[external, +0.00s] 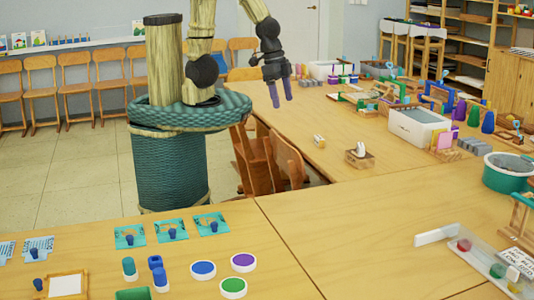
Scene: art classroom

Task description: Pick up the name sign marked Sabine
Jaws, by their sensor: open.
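I cannot make out the name Sabine on anything in the external view. A white card with dark lettering (518,262) stands at the right edge, its text too small to read. A plain white bar-shaped piece (436,235) sits left of it, with no lettering visible. My gripper (280,95) hangs above the far table with its purple fingers pointing down. It is open and empty, with nothing between the fingers.
The wooden tables (350,215) form a corner, with a bare stretch in the middle. A small yellow-white item (319,141) and a wooden block with white pieces (359,156) lie below my gripper. Wooden chairs (286,157) stand by the table edge. A white bin (417,127) is at the right.

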